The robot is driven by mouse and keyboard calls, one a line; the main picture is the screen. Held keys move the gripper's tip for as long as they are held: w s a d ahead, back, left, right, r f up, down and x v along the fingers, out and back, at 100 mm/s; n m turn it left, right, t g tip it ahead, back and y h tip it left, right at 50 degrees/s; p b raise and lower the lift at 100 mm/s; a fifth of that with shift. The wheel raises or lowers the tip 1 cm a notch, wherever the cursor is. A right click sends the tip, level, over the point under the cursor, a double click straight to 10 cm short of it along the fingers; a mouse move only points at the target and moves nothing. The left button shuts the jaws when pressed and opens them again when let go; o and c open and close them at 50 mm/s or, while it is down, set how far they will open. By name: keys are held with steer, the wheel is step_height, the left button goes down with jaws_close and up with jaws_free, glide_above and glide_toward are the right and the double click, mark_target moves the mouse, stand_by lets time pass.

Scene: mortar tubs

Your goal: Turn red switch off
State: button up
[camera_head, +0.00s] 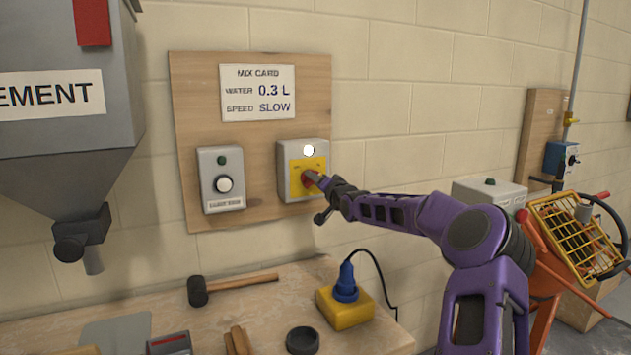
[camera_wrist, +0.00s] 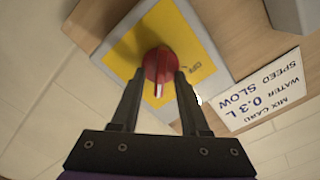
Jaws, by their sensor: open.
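The red switch (camera_head: 311,180) is a rotary knob on a yellow plate (camera_head: 297,178) of a grey box (camera_head: 285,150), fixed to a wooden board on the wall. A white lamp (camera_head: 308,151) above the knob looks lit. In the wrist view the red knob (camera_wrist: 158,66) shows a pale pointer line, and "OFF" is printed on the yellow plate to its right. My gripper (camera_wrist: 157,82) is open, with one finger on each side of the knob's near part. Whether the fingers touch it, I cannot tell. In the head view my gripper (camera_head: 322,187) partly covers the knob.
A second grey box (camera_head: 221,178) with a white knob is left of the switch box. A mix card (camera_head: 258,92) hangs above. Below, the bench (camera_head: 260,304) holds a mallet (camera_head: 232,285) and a yellow block with a blue plug (camera_head: 345,307). A cement hopper (camera_head: 60,130) is at left.

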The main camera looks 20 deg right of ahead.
steer(key=shift+w, duration=0.15)
jaws_close()
steer(key=shift+n, duration=0.3)
stand_by(0.3)
steer(key=shift+a+n+b, duration=0.2)
steer(key=shift+n+b, duration=0.4)
steer(key=shift+n, duration=3.75)
steer(key=shift+a+n+b, duration=0.15)
steer(key=shift+n+b, duration=0.45)
steer(key=shift+n, duration=3.75)
jaws_free()
